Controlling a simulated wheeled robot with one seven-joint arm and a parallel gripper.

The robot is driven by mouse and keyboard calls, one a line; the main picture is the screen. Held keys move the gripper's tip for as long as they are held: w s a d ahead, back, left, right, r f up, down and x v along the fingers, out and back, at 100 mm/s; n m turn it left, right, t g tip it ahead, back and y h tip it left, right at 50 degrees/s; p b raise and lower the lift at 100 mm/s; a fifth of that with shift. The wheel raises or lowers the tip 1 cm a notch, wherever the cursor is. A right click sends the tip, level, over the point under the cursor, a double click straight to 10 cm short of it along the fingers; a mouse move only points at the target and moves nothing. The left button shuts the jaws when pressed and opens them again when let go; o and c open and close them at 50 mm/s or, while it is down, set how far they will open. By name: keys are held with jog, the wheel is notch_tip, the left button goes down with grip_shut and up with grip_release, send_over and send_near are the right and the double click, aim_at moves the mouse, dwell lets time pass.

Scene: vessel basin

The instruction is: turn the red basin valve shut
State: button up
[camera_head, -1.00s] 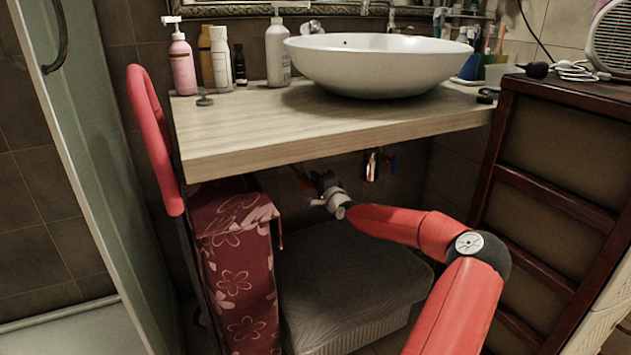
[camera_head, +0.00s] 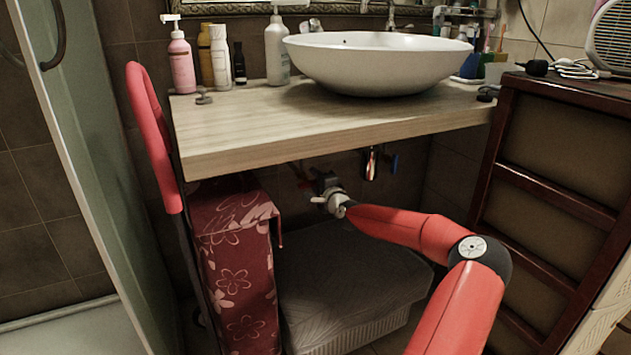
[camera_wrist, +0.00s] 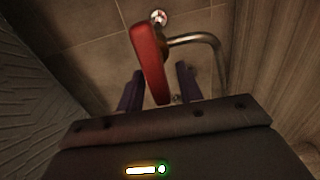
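The red basin valve shows in the wrist view as a long red handle (camera_wrist: 149,62) on a metal pipe fitting by the tiled wall. My gripper (camera_wrist: 159,88) is open, with one dark finger on each side of the handle's near end. A gap shows between the handle and the right finger; I cannot tell whether the left finger touches it. In the head view my gripper (camera_head: 316,182) is under the countertop, left of the drain. The valve there is small and mostly hidden by my gripper.
The wooden countertop (camera_head: 300,125) with the white basin (camera_head: 380,65) overhangs my arm. A chrome drain (camera_head: 371,163) and a blue valve handle (camera_head: 394,163) are to the right. A grey covered box (camera_head: 345,280) lies below, and a flowered red cloth (camera_head: 235,270) hangs left.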

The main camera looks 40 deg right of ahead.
jog(key=v, duration=0.7)
jog(key=shift+s, duration=0.4)
jog(key=shift+a, duration=0.1)
